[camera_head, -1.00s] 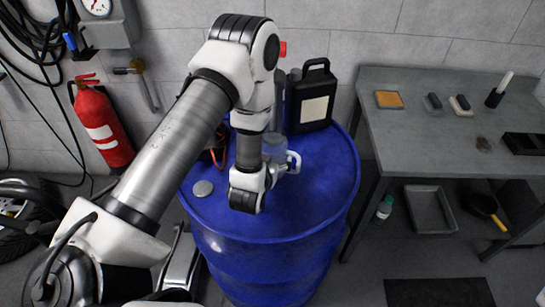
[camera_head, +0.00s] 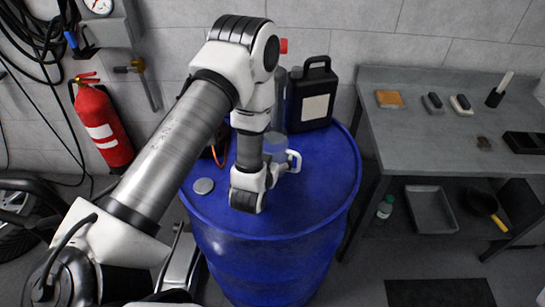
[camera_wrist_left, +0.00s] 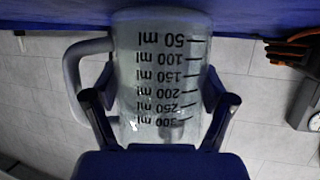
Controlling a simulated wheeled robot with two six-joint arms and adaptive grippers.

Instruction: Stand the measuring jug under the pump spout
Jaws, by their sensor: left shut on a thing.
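The clear measuring jug (camera_wrist_left: 160,75) fills the middle of the left wrist view, which shows it upside down with its millilitre scale and pale handle. In the head view the jug (camera_head: 274,143) and its white handle (camera_head: 294,160) are above the blue drum's lid, partly behind my wrist. My left gripper (camera_head: 278,170) is shut on the jug, one finger on each side. The jug's base is at or close to the lid; I cannot tell whether it touches. A red part (camera_head: 283,46) shows behind my arm. The pump spout is not clearly visible. My right gripper is out of view.
The blue drum (camera_head: 315,190) carries a black canister (camera_head: 311,100) at the back and a grey round cap (camera_head: 203,186) at left. An orange-and-black tool (camera_head: 219,153) is partly hidden behind my arm. A grey workbench (camera_head: 415,150) stands right. The drum's front lid is clear.

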